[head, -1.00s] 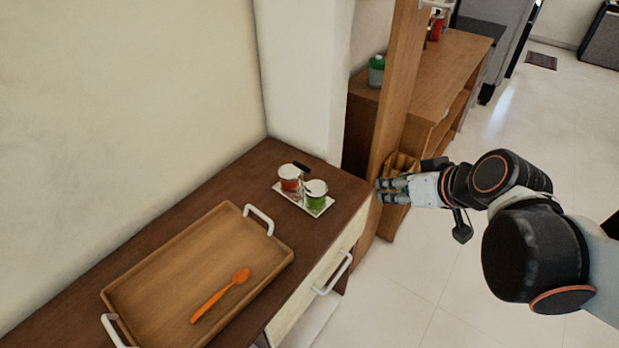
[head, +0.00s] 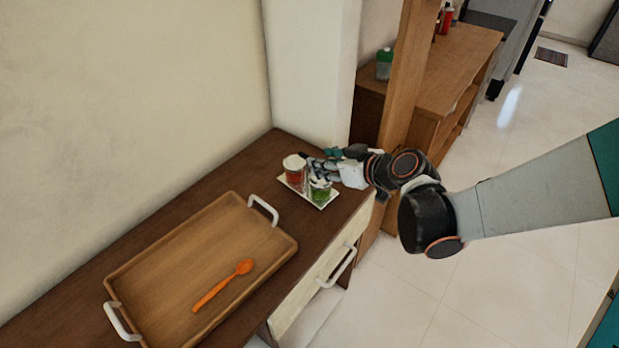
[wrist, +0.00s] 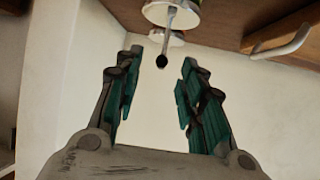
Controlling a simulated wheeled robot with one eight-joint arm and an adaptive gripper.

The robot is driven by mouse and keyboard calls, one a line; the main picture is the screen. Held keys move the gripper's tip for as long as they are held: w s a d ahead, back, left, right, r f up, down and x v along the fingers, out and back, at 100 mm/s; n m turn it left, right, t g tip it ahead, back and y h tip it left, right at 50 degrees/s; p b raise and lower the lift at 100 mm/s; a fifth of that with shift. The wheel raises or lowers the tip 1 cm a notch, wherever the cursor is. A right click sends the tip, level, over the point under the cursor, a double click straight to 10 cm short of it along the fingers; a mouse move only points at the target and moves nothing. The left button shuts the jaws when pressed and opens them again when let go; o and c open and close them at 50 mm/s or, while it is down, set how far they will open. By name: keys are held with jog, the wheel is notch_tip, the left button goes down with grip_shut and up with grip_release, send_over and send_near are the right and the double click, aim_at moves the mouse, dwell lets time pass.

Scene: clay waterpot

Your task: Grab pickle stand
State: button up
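The pickle stand is a small white tray (head: 328,203) with a red jar (head: 293,172) and a green jar (head: 320,194). It stands on the dark wooden top near its far right corner. My gripper (head: 313,167) is over the stand from the right, at jar height. In the wrist view its two fingers are apart. A thin grey handle with a black tip (wrist: 162,61) shows between the fingertips, with no clear contact. White jar lids (wrist: 170,15) show beyond it. In the head view my fingers hide the handle and part of the green jar.
A wooden serving tray (head: 118,272) with white handles holds an orange spoon (head: 222,286) on the same cabinet top (head: 258,158). A white wall pillar stands behind the stand, a wooden post to the right. The drawer handle (head: 338,266) sticks out in front.

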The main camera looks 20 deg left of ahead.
aim_at(308, 185)
jog(key=x, duration=0.3)
jog(key=shift+s+b, duration=0.1)
jog(key=shift+b, duration=0.2)
jog(key=shift+s+f+b+x, duration=0.15)
jog(key=shift+b+x, duration=0.3)
jog(key=shift+x, duration=0.45)
jog(key=shift+s+f+b+x, duration=0.1)
jog(key=shift+f+b+x, duration=0.1)
jog(key=shift+b+x, duration=0.5)
jog(key=shift+s+f+b+x, duration=0.15)
jog(key=shift+b+x, duration=0.1)
jog(key=shift+x, duration=0.8)
jog(key=shift+w+d+r, duration=0.1)
jog(key=shift+w+d, duration=0.05)
jog(key=shift+d, duration=0.05)
grip_shut()
